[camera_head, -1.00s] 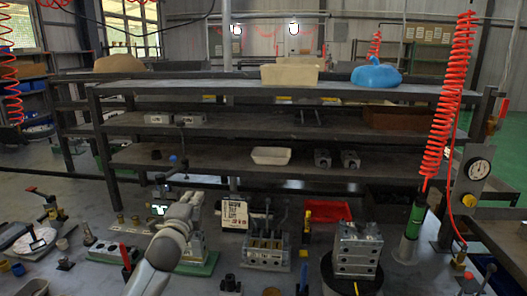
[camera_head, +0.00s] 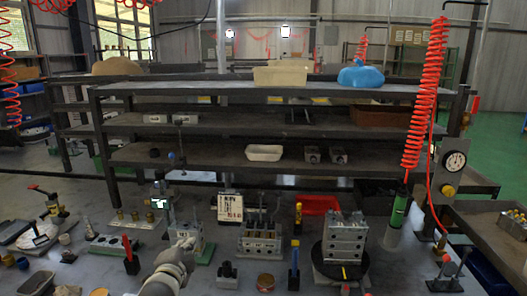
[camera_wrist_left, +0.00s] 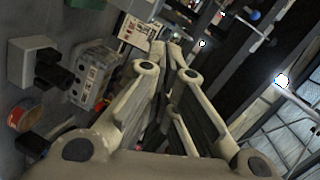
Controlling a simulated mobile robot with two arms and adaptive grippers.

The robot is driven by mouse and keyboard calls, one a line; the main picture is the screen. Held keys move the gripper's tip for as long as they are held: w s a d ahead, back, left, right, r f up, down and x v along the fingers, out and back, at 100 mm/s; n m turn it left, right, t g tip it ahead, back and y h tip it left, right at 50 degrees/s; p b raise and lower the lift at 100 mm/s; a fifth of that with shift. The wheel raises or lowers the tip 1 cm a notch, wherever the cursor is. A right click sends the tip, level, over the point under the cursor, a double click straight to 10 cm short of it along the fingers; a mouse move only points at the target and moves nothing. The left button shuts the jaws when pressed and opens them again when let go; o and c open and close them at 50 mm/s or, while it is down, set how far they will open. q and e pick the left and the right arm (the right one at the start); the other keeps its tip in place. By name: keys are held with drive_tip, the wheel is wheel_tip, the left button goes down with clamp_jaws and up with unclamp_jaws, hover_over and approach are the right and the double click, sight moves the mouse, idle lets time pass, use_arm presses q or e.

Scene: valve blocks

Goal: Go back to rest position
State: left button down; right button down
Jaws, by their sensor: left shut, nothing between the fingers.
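My left gripper (camera_head: 187,244) shows at the lower middle of the head view, in front of the bench objects and low over the work surface. It looks shut, with nothing held. In the left wrist view its two fingers (camera_wrist_left: 166,48) run up the middle and come together at the tips. A grey valve block with levers (camera_head: 258,235) stands to the right of the gripper in the head view. A larger metal valve block (camera_head: 343,238) stands further right on a dark round base. My right gripper is in neither view.
A grey shelf rack (camera_head: 222,160) stands behind, with a white tray (camera_head: 265,153) on its lower shelf. A red tray (camera_head: 318,205) lies behind the larger block. A red coiled hose (camera_head: 425,95) hangs at the right. Blue-and-yellow and red-topped tools stand up near the gripper.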

use_arm(q)
drive_tip(key=s+f+n+g, duration=0.1)
drive_tip(key=s+f, duration=0.2)
drive_tip(key=s+f+n+g, duration=0.1)
drive_tip(key=s+f, duration=0.2)
drive_tip(key=s+f+n+g, duration=0.1)
drive_tip(key=s+f, duration=0.2)
drive_tip(key=s, duration=0.1)
drive_tip(key=shift+d+n, duration=0.3)
drive_tip(key=s+f+n+g, duration=0.3)
drive_tip(key=s, duration=0.8)
drive_tip(key=s+f+n+g, duration=0.3)
drive_tip(key=s, duration=0.8)
drive_tip(key=s+f+n+g, duration=0.3)
drive_tip(key=s+f, duration=0.1)
drive_tip(key=s, duration=0.7)
wheel_tip(320, 180, down, 26)
drive_tip(key=s+g, duration=0.1)
drive_tip(key=s, duration=0.1)
drive_tip(key=s+a+f+g, duration=0.1)
drive_tip(key=s+a+f, duration=0.1)
drive_tip(key=s+f, duration=1.3)
drive_tip(key=shift+s+a+f, duration=0.2)
drive_tip(key=shift+s+a, duration=0.2)
drive_tip(key=shift+s, duration=0.3)
